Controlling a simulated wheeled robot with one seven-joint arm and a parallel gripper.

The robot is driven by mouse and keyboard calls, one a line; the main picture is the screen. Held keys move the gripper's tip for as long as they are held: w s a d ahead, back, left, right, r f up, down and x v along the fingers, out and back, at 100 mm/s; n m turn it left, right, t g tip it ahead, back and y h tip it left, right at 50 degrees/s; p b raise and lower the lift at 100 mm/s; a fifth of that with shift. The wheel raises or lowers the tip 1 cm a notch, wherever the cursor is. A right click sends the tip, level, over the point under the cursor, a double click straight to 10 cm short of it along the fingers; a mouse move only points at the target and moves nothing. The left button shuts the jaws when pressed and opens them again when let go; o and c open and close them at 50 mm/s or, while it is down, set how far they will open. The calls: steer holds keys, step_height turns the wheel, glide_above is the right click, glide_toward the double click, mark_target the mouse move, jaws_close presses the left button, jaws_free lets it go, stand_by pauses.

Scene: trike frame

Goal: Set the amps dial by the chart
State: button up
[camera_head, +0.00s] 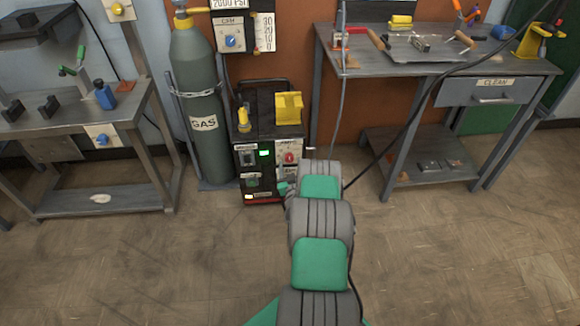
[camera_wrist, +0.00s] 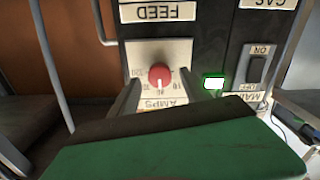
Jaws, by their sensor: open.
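The amps dial (camera_wrist: 159,77) is a round red knob on a pale plate marked AMPS, with numbers around it. The wrist view shows it upside down; its pointer setting is too small to read. The dial also shows in the head view (camera_head: 290,157), on the front of the dark welder (camera_head: 262,183). My gripper (camera_wrist: 160,88) is open, with one dark finger on each side of the knob's lower part in the picture. I cannot tell whether the fingers touch it. In the head view my arm hides most of the gripper. I cannot pick out an amps chart.
A green-lit display (camera_wrist: 213,82) and a main switch (camera_wrist: 256,67) sit beside the dial. A gas cylinder (camera_head: 199,95) stands left of the welder. Workbenches stand at left (camera_head: 75,128) and right (camera_head: 400,62). A cable hangs near my arm. The front floor is clear.

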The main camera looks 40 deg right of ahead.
steer(key=shift+w+d, duration=0.2)
steer(key=shift+w, duration=0.05)
jaws_close()
stand_by(0.5)
